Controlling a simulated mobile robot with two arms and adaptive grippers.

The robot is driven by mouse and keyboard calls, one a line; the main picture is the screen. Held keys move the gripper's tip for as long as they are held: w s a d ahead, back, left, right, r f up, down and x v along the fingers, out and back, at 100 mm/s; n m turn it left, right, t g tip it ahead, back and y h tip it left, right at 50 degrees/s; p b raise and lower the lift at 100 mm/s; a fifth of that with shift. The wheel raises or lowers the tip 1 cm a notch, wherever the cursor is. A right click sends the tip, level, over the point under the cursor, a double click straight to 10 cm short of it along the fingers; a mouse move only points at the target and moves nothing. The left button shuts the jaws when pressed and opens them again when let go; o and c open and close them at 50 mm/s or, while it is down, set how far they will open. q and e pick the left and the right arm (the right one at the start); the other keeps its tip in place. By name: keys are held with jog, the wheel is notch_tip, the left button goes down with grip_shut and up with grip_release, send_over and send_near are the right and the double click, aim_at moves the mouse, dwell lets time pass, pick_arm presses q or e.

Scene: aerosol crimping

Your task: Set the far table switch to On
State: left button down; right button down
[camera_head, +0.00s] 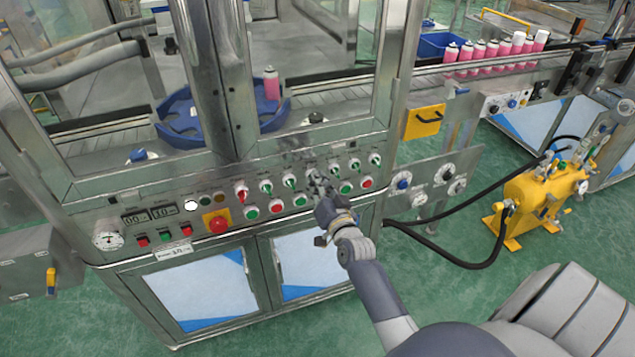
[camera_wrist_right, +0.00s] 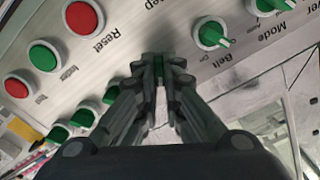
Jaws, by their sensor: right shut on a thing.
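My left gripper is in neither view.
Red buttons (camera_wrist_right: 84,17) and green buttons sit close to the fingers. A red emergency stop (camera_head: 217,223) on yellow is farther left on the panel. A yellow pump unit (camera_head: 535,200) with black hoses stands on the floor at right. Pink cans (camera_head: 492,50) line the conveyor behind.

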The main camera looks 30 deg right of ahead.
jog(key=c, duration=1.7)
grip_release()
jog(key=shift+s, duration=0.15)
jog(key=v, duration=1.1)
jog(key=shift+s+a, duration=0.2)
jog(key=shift+s, duration=0.15)
jog(key=shift+f, duration=0.1)
